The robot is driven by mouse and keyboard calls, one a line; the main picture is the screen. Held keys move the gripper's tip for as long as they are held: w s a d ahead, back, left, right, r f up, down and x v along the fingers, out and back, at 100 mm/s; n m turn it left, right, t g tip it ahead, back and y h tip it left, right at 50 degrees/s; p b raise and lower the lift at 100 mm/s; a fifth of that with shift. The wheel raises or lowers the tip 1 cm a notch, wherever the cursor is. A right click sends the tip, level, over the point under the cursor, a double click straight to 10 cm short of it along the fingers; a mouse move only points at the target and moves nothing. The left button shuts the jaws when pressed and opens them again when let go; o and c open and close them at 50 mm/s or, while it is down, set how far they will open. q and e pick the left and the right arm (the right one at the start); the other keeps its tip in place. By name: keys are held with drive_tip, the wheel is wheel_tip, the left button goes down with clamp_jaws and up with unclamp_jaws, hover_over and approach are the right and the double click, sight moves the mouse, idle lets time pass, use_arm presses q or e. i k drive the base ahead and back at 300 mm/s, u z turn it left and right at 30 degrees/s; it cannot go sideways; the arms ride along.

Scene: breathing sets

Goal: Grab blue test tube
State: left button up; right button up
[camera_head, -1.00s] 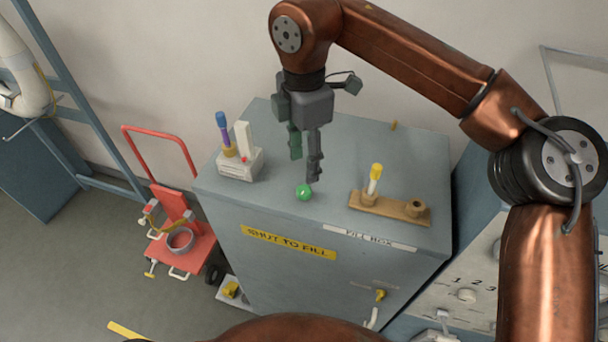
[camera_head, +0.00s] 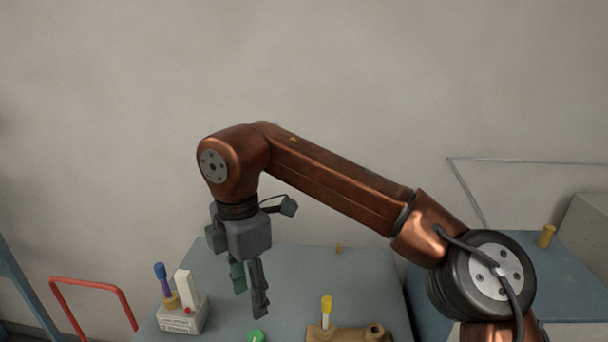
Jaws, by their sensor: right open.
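The blue-capped test tube (camera_head: 164,284) stands upright at the left, at the back left of a small white device (camera_head: 183,318) on the grey-blue cabinet top (camera_head: 374,277). Its lower end sits in a tan holder. My right gripper (camera_head: 249,290) points down above the cabinet, to the right of the tube and apart from it. Its fingers are open with nothing between them. My left gripper is not in view.
A wooden rack (camera_head: 349,334) holds a yellow-capped tube (camera_head: 327,308), with an empty-looking hole at its right. A green round object (camera_head: 256,336) lies at the bottom edge. A white block (camera_head: 183,283) stands beside the blue tube. A red rail (camera_head: 94,283) is at left.

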sight(161, 271)
drive_tip(key=k, duration=1.45)
